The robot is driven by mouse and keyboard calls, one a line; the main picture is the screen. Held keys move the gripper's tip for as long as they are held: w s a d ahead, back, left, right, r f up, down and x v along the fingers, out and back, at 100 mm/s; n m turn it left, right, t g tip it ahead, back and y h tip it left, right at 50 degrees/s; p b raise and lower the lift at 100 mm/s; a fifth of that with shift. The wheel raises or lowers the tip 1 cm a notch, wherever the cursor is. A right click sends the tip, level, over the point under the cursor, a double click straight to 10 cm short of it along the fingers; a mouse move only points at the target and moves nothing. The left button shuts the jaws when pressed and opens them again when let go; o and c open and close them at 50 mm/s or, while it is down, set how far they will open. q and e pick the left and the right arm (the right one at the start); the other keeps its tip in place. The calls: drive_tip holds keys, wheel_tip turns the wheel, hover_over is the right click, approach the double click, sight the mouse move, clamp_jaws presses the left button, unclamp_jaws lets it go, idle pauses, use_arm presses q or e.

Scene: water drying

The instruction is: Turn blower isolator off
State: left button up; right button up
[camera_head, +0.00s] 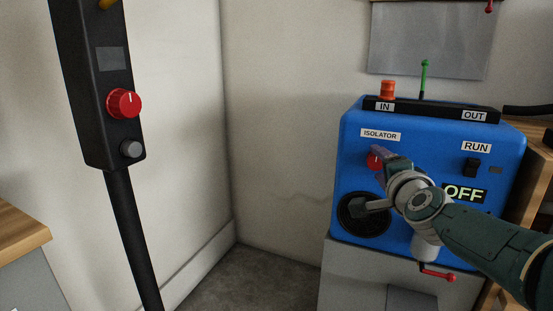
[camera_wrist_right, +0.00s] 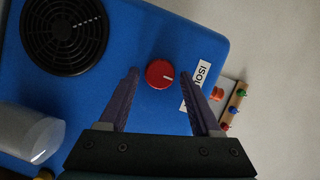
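The blue blower unit (camera_head: 433,136) stands at the right, with an "ISOLATOR" label (camera_head: 381,135) on its front face. The red isolator knob (camera_head: 373,162) sits just below that label, partly hidden by my right gripper (camera_head: 379,158). My left gripper is not in view.
The blower has a "RUN" switch (camera_head: 472,168), an "OFF" sign (camera_head: 464,194) and a round black grille (camera_head: 362,220). A black post (camera_head: 124,222) with another red knob (camera_head: 123,103) stands at the left. A wooden worktop (camera_head: 20,229) is at the lower left.

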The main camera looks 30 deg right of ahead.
drive_tip(key=shift+o, duration=0.7)
drive_tip(key=shift+s+a+r+p, duration=0.1)
drive_tip(key=shift+s+r+p, duration=0.1)
drive_tip(key=shift+p, duration=0.15)
drive_tip(key=f+p+v, duration=0.1)
drive_tip(key=p+v, duration=0.4)
drive_tip(key=v, duration=0.4)
drive_tip(key=shift+s+r, duration=0.2)
drive_tip(key=shift+r, duration=0.15)
drive_tip(key=shift+a, duration=0.1)
